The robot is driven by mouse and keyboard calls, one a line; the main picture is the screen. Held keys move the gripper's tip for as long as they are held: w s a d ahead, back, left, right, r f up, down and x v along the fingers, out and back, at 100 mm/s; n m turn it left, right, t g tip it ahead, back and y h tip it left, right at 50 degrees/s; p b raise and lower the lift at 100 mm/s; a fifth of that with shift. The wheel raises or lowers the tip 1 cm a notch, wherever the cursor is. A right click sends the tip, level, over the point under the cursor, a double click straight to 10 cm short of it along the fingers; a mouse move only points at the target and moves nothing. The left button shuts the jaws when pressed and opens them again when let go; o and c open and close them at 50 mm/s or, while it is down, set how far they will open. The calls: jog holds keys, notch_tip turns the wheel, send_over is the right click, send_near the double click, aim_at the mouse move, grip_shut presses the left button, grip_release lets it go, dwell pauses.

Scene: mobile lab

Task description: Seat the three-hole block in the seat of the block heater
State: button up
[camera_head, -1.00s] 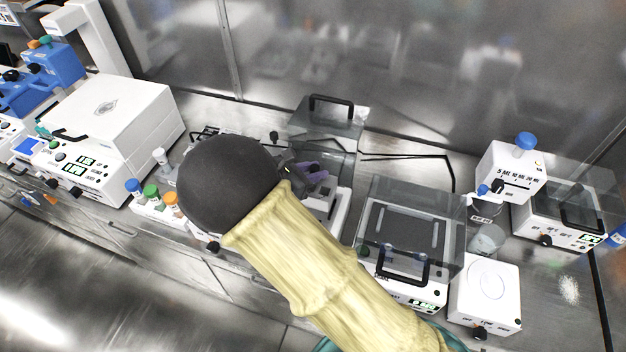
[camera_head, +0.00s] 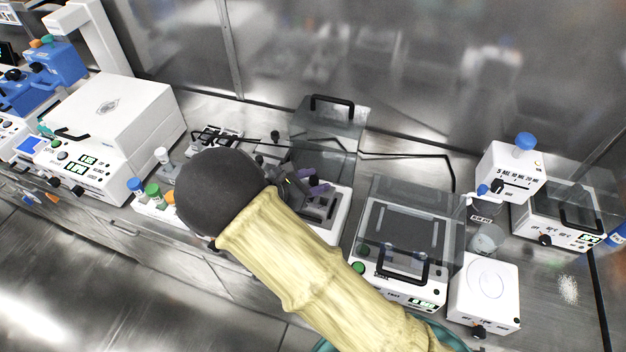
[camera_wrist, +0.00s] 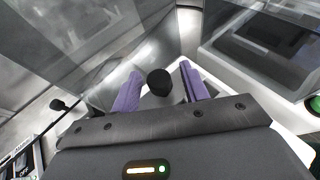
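My gripper (camera_wrist: 160,80) has two purple fingers, which stand apart in the wrist view. A round black knob (camera_wrist: 159,82) lies between them with a visible gap on each side. The fingers also show in the head view, over the white block heater with the raised clear lid (camera_head: 329,107). The heater's white body (camera_head: 339,220) is partly behind my arm. I cannot make out the three-hole block or its holes. I cannot tell whether the knob belongs to it. The seat is mostly hidden by my gripper and arm.
Right of it stands another lidded white device (camera_head: 400,272), its clear cover down. A white round-topped device (camera_head: 485,290) and a bottle-topped box (camera_head: 512,170) stand further right. Colour-capped bottles (camera_head: 152,192) and a large white machine (camera_head: 115,125) are at left. A steel wall closes the back.

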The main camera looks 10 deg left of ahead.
jog(key=shift+s, duration=0.1)
jog(key=b+v, duration=0.2)
jog(key=v, duration=1)
jog(key=shift+r, duration=0.1)
dwell(0.5)
